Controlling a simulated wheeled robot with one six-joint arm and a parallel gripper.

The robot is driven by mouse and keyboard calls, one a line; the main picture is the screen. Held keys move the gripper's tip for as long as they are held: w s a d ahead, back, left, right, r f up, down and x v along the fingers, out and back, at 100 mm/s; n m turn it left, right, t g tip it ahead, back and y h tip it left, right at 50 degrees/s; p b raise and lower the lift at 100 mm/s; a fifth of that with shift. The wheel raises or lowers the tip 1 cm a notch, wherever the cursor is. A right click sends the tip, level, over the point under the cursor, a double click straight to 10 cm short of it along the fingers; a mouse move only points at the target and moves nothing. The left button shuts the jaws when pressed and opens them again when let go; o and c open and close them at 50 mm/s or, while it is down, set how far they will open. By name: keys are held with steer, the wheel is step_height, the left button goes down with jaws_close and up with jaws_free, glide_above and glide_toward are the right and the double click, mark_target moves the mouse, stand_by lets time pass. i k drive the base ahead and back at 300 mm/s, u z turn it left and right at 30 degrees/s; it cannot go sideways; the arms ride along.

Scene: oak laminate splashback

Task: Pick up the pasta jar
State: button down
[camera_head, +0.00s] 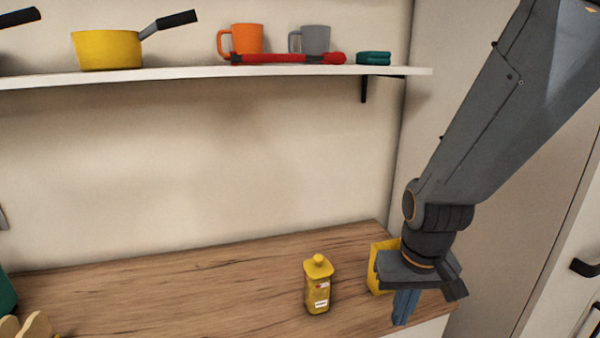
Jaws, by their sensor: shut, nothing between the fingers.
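My gripper (404,308) is to the right of the jar, pointing down near the counter's right end. Its fingers are shut and hold nothing. There is a clear gap between the gripper and the jar.
A yellow box-like object (378,270) stands right behind my gripper, partly hidden by it. A white shelf (200,74) above holds a yellow pan (107,50), an orange mug (241,40) and a grey mug (314,40).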

mark_target(317, 291)
steer(key=z, duration=1.2)
steer(key=k, duration=1)
steer(key=u, duration=1.2)
steer(key=i, duration=0.5)
steer(key=z, duration=0.1)
